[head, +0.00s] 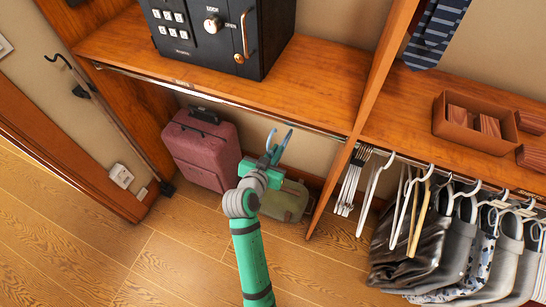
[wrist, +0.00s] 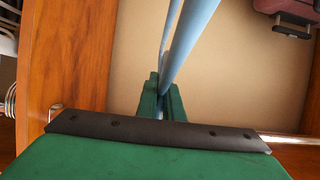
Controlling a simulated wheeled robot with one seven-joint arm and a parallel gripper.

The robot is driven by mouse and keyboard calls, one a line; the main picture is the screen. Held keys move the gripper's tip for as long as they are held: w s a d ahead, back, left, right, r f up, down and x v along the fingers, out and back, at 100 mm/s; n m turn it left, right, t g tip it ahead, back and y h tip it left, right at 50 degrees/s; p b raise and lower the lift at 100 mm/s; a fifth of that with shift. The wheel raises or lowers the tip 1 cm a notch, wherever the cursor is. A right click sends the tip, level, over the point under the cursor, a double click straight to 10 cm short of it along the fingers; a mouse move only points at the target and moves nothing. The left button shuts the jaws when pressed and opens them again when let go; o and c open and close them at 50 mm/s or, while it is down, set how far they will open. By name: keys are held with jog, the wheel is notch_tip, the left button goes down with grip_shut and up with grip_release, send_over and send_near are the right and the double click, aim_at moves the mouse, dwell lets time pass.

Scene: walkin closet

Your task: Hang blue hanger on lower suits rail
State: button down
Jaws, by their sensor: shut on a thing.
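The blue hanger (head: 286,142) shows in the head view as a small hook and bar above my gripper (head: 266,164). My gripper is shut on it, just below and in front of the bare left rail (head: 225,101). In the wrist view the blue hanger (wrist: 189,42) rises out of the green fingers (wrist: 160,100). The left rail (wrist: 295,139) runs behind my gripper there. The hanger looks apart from the rail, though the depth is hard to judge. A second rail (head: 455,178) on the right carries hangers and clothes.
A wooden upright (head: 362,110) divides the two bays. A black safe (head: 215,30) stands on the shelf above the left rail. A red suitcase (head: 203,150) and a green bag (head: 288,202) stand below it. The floor in front is clear.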

aim_at(287, 137)
jog(key=shift+w+d, duration=0.55)
jog(key=shift+w, duration=1.05)
jog(key=shift+w+d, duration=0.5)
jog(key=shift+w, duration=1.05)
jog(key=shift+w+d, duration=0.55)
jog(key=shift+w, duration=1.05)
jog(key=shift+f, duration=1.5)
jog(key=c, duration=1.8)
grip_release()
jog(key=v, duration=1)
jog(key=shift+s+a+r, duration=0.1)
jog(key=shift+s+r, duration=0.05)
jog(key=shift+s, duration=0.15)
